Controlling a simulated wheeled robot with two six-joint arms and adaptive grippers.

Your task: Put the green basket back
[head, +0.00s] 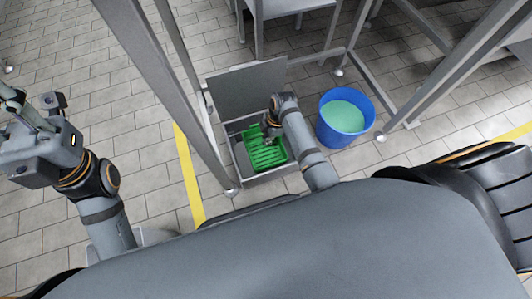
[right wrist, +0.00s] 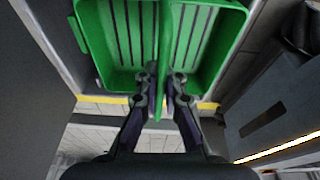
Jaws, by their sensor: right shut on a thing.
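The green basket (head: 268,157) sits inside a grey open-topped box (head: 238,165) on the floor in the head view. My right gripper (head: 271,128) reaches into the box at the basket's far side. In the right wrist view the fingers (right wrist: 162,74) are shut on a green upright strip in the middle of the basket (right wrist: 215,40), one finger on each side. The slotted inside of the basket looks empty. My left gripper (head: 18,105) is at the far left edge, away from the basket, and its fingers are partly cut off.
A grey panel (head: 248,90) stands at the back of the box. A blue bucket (head: 343,135) with pale green contents stands close to its right. A metal frame post (head: 165,75) rises just left of the box. Tiled floor is open at the left, beyond a yellow line (head: 188,175).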

